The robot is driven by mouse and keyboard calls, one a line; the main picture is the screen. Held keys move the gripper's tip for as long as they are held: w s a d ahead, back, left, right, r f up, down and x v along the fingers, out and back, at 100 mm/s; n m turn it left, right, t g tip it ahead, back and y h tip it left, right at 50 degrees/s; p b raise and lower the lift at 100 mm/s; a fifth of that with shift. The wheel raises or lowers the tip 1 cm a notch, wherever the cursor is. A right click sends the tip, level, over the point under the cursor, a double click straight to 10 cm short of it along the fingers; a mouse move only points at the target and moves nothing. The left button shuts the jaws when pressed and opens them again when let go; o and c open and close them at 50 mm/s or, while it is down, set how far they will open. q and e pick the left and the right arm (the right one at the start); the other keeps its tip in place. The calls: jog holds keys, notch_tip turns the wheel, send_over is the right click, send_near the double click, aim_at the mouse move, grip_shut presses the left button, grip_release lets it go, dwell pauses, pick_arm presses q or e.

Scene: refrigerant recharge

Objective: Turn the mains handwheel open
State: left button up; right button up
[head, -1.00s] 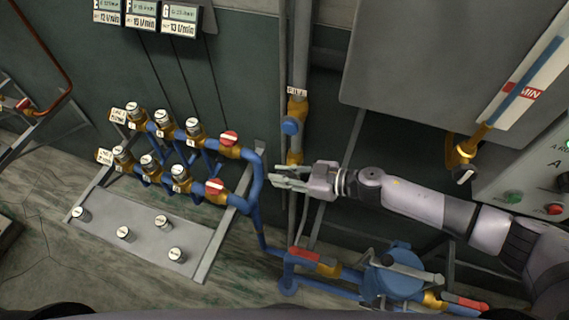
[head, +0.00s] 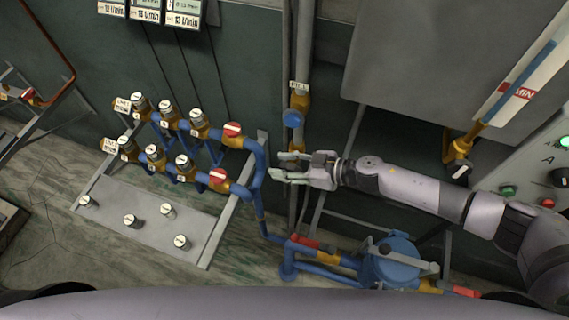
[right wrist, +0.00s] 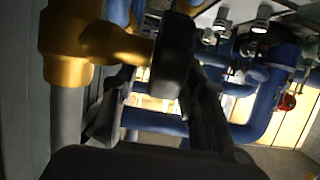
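The mains handwheel (head: 292,118) is a blue round knob on a brass valve (head: 299,103) on the vertical grey pipe, below a small white tag whose text is too small to read surely. My right gripper (head: 277,167) is open and empty, just below the handwheel in the head view, with its fingers pointing left across the pipe. In the right wrist view, a dark round wheel (right wrist: 173,55) beside a brass body (right wrist: 85,45) shows ahead of the open fingers (right wrist: 155,110); I cannot tell whether they touch it. My left gripper is not in view.
Left of the pipe stands a blue-piped manifold (head: 250,170) with several capped valves and two red knobs (head: 232,129). A blue pump (head: 392,262) and red-handled valves sit low, below my right arm. A grey cabinet (head: 430,60) is at upper right.

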jog(key=shift+d, duration=0.2)
jog(key=v, duration=1.1)
jog(key=shift+d+r, duration=0.2)
jog(key=shift+r, duration=0.05)
jog(key=shift+s, duration=0.15)
